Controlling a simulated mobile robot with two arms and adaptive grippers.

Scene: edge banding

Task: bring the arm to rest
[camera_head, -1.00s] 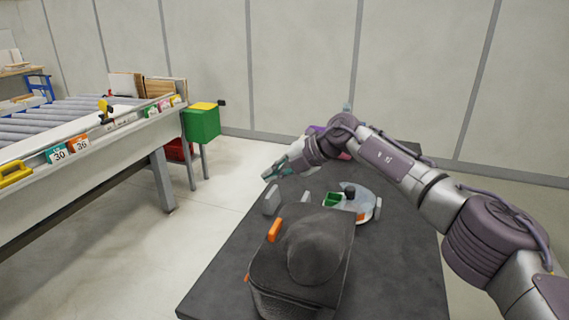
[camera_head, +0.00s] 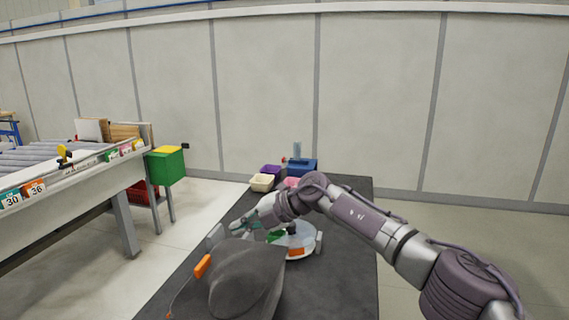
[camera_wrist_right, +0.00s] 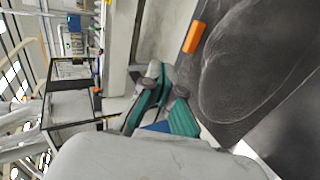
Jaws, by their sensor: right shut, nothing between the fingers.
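My right arm (camera_head: 380,232) comes in from the right in the head view and reaches over the dark table. My right gripper (camera_head: 240,227) is over the table's left side, beyond the grey bag. In the right wrist view its teal fingers (camera_wrist_right: 160,72) are shut with nothing between them. My left gripper is not in view.
The dark table (camera_head: 352,287) carries a grey bag (camera_head: 245,278) with an orange tab, a round white tray (camera_head: 312,240) partly behind my forearm, a cream bin (camera_head: 262,182) and a blue box (camera_head: 302,167). A roller conveyor (camera_head: 60,190) and green box (camera_head: 166,168) stand left.

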